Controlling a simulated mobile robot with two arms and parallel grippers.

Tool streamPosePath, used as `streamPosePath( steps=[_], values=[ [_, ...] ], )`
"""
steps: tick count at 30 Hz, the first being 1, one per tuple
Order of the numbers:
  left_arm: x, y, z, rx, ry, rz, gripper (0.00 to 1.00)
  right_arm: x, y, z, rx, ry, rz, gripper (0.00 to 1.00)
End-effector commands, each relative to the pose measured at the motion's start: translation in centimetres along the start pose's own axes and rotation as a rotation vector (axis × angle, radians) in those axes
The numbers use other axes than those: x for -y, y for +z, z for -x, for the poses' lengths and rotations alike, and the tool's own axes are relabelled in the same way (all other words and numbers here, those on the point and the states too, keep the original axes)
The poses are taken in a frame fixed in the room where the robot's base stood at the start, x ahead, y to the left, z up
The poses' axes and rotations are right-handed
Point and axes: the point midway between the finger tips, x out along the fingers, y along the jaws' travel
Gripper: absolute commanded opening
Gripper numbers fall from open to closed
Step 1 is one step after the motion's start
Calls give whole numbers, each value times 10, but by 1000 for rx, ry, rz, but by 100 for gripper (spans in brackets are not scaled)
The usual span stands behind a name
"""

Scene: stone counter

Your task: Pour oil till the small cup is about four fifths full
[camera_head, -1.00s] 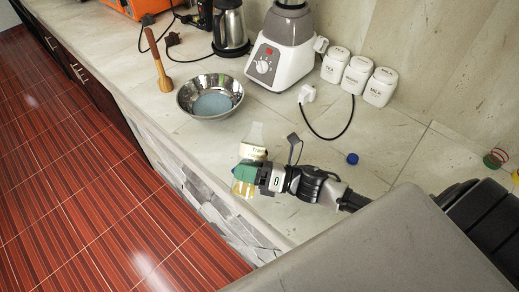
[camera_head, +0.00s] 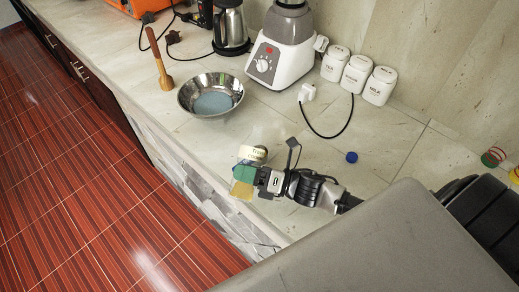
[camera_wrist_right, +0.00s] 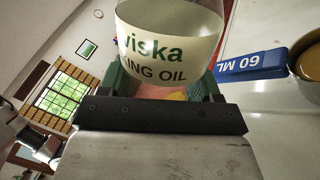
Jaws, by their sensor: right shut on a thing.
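My right gripper (camera_head: 252,176), with green finger pads, is shut on the oil bottle (camera_head: 252,153) low over the counter's front part. The bottle is clear with a white label, and yellow oil shows at its lower end. It is tilted, and its neck is not clear to see in the head view. In the right wrist view, the bottle (camera_wrist_right: 165,45) sits between the finger pads. Beside it is a small cup (camera_wrist_right: 299,66) with a blue "60 ML" handle, its inside brownish yellow. Whether oil is flowing, and the cup's exact level, I cannot tell. My left gripper is out of view.
A steel bowl (camera_head: 186,102) stands further back, with a wooden pestle (camera_head: 160,63) to its left. A blender (camera_head: 283,60) and white canisters (camera_head: 357,74) line the wall. The counter between bowl and cap is mostly clear.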

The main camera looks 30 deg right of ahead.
Motion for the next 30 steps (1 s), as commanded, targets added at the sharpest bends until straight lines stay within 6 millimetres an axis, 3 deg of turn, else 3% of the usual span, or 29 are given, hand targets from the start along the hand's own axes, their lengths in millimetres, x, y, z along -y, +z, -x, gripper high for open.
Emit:
streamPosePath(
  steps=[30],
  values=[
    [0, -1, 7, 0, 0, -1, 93, -5, 0, -1, 9, 0, -61, 38]
  ],
)
